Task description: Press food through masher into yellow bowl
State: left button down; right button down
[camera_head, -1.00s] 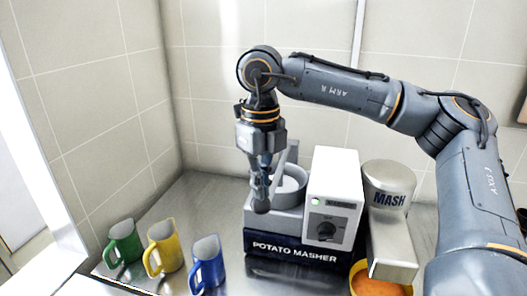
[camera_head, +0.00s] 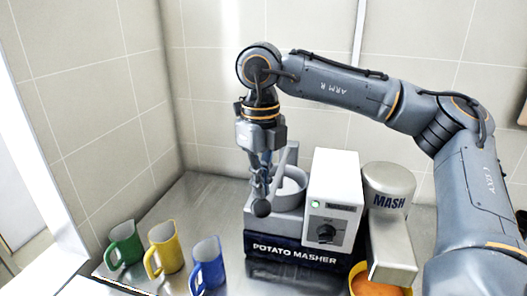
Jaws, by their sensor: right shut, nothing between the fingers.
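The potato masher (camera_head: 333,203) stands on the steel counter, with a white housing, a round dial and a grey bowl-shaped hopper (camera_head: 292,187) on its left. A grey lever bar (camera_head: 286,158) rises beside the hopper. My right gripper (camera_head: 262,197) points down in front of the hopper's left side, shut with nothing between its fingers. A dark round knob shows at its tips; I cannot tell if they touch. The metal MASH spout (camera_head: 388,215) stands at the right. Below it the yellow bowl (camera_head: 357,277) holds orange food (camera_head: 381,288), partly cut off by the frame. My left gripper is not in view.
A green mug (camera_head: 124,244), a yellow mug (camera_head: 166,247) and a blue mug (camera_head: 208,265) stand in a row on the counter at the left. Tiled walls close the back and left. The counter behind the mugs is clear.

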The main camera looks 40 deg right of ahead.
jog(key=shift+r+p, duration=1.45)
jog(key=shift+r, duration=1.2)
